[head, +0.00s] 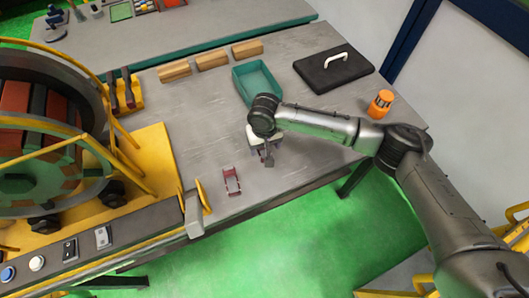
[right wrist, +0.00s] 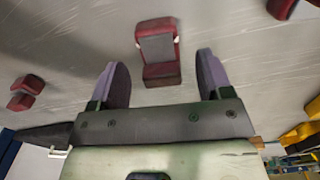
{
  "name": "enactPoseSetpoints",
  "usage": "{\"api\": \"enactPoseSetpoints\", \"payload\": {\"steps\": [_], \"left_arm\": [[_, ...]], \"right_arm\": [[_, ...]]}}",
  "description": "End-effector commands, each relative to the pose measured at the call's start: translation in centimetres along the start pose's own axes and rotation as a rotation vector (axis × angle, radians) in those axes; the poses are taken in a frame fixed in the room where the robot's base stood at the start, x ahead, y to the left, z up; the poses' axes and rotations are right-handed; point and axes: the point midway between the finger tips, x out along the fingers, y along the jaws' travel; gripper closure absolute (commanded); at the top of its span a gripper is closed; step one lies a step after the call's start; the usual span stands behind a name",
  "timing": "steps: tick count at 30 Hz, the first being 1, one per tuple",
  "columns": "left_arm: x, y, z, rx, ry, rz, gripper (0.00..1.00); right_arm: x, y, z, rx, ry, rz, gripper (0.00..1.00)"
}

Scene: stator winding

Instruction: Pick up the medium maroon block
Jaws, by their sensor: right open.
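A maroon block with a grey middle (right wrist: 158,48) lies on the table in the right wrist view, just beyond and between the fingertips of my right gripper (right wrist: 160,66). The fingers are apart and nothing is held. Two other maroon pieces show there, a small one (right wrist: 27,92) at left and one cut off by the top edge (right wrist: 282,8) at right. I cannot tell for sure which is the medium one. In the head view my right gripper (head: 268,157) is low over the table, and one maroon block (head: 232,181) lies to its lower left. My left gripper is out of view.
A teal tray (head: 256,82), a black case with a white handle (head: 333,68) and an orange canister (head: 380,104) stand farther back. Several wooden blocks (head: 212,60) line the rear edge. A yellow-framed winding machine (head: 150,170) borders the left. The table's front edge is close.

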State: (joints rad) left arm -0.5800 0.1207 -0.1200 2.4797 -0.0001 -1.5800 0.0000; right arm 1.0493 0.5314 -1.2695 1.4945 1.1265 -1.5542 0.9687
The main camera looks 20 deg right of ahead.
Motion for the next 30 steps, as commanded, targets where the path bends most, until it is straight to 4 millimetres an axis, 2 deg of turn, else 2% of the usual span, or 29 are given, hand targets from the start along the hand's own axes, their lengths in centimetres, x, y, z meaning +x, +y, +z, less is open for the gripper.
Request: {"api": "enactPoseSetpoints", "payload": {"steps": [4,12,30], "left_arm": [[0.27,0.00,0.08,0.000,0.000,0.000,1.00],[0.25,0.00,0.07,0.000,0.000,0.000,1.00],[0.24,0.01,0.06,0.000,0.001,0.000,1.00]], "right_arm": [[1.10,-0.01,0.02,0.000,0.000,0.001,0.28],[1.23,-0.03,0.03,-0.001,0.000,0.000,0.28],[1.21,-0.03,0.04,-0.001,0.000,0.000,0.84]]}}
